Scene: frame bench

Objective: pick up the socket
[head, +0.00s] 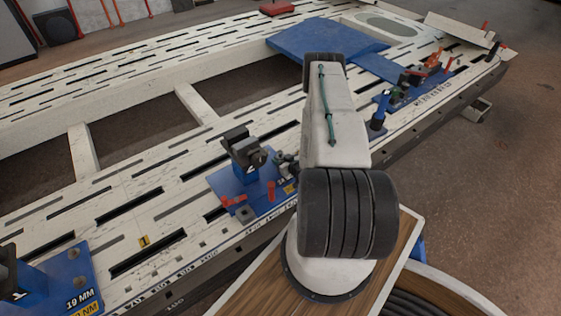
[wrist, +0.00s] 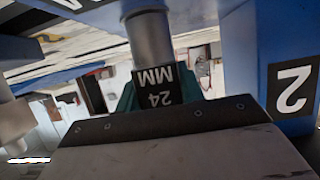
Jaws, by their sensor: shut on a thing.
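The socket (wrist: 150,38) shows in the wrist view as a grey metal cylinder. A dark block marked "24 MM", upside down in the picture, sits at its near end. My gripper (wrist: 157,88) is shut on it, with teal finger parts showing at either side of the dark block. In the head view my gripper (head: 285,162) is small and partly hidden by my arm, beside the clamp stand. I cannot make out the socket in the head view, nor tell whether it touches its support.
A blue post marked "2" (wrist: 285,65) stands close right of the socket in the wrist view. The head view shows the dark-topped clamp stand (head: 243,152) on a blue plate with red pins, on a slotted white bench (head: 125,190). Another blue stand (head: 60,275) is at lower left.

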